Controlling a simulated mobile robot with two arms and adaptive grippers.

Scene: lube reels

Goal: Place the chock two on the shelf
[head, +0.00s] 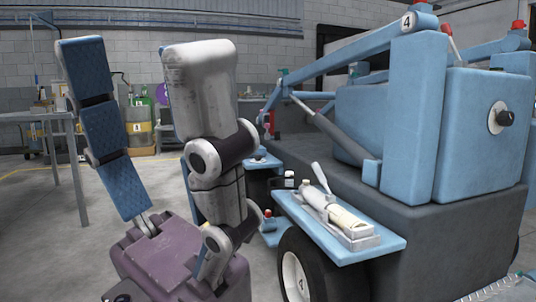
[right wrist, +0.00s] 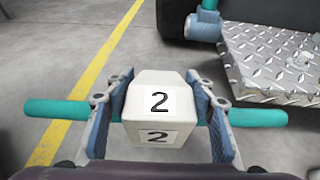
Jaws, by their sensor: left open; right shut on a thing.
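Chock two (right wrist: 158,102) is a white block with a "2" on two faces, and teal bars stick out on both sides of it. In the right wrist view my right gripper (right wrist: 158,76) is shut on it, one blue-padded finger on each side, above the floor. My left gripper (head: 141,52) stands large in the head view, open and empty, its fingers pointing up. A light blue shelf (head: 290,208) juts from the side of the blue and dark grey vehicle, to the right of my left gripper. I cannot tell whether this is the task's shelf.
A metal tray (head: 362,241) with a pale tool lies on the blue shelf, above a wheel (head: 296,277). A silver diamond-plate surface (right wrist: 275,62) lies right of the chock. A yellow floor line (right wrist: 90,82) runs on the left. A metal table (head: 45,116) stands at far left.

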